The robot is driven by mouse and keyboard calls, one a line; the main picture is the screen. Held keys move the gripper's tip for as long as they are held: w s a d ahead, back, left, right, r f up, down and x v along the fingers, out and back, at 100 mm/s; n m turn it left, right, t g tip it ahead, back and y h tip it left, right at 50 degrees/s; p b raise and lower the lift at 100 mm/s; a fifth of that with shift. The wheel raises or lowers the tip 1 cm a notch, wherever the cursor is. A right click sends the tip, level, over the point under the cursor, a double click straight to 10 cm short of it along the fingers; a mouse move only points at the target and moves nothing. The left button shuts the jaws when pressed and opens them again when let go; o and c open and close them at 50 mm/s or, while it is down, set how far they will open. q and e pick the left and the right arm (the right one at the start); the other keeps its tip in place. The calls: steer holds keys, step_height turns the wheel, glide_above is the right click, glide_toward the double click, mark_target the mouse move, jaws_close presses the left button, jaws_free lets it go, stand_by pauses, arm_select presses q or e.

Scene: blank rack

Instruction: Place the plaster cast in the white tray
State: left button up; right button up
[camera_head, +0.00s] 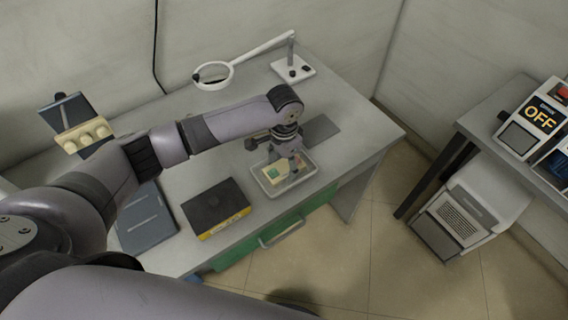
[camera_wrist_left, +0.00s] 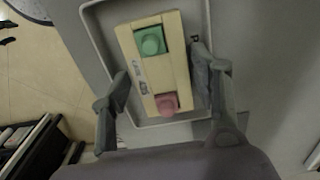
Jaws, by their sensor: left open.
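The white tray (camera_head: 311,180) lies on the grey table near its front edge, and its rim also shows in the left wrist view (camera_wrist_left: 96,35). A cream block with a green and a pink knob (camera_wrist_left: 150,68) lies inside the tray; part of it shows in the head view (camera_head: 270,173). My left gripper (camera_head: 291,170) is over the tray, open, with its fingers on either side of this block. A cream piece with several rounded bumps (camera_head: 84,135) is at the table's left; it looks like the plaster cast. My right gripper is out of view.
A black and yellow box (camera_head: 216,208) and a blue-grey flat case (camera_head: 146,222) stand left of the tray. A white magnifier lamp (camera_head: 215,77) stands behind. A dark flat plate (camera_head: 320,130) lies behind the tray. A second table (camera_head: 520,90) is at the right.

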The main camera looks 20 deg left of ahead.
mark_target(284, 167)
arm_select(q)
step_height(284, 167, up, 12)
steer(key=shift+b, duration=0.4)
steer(key=shift+f, duration=0.15)
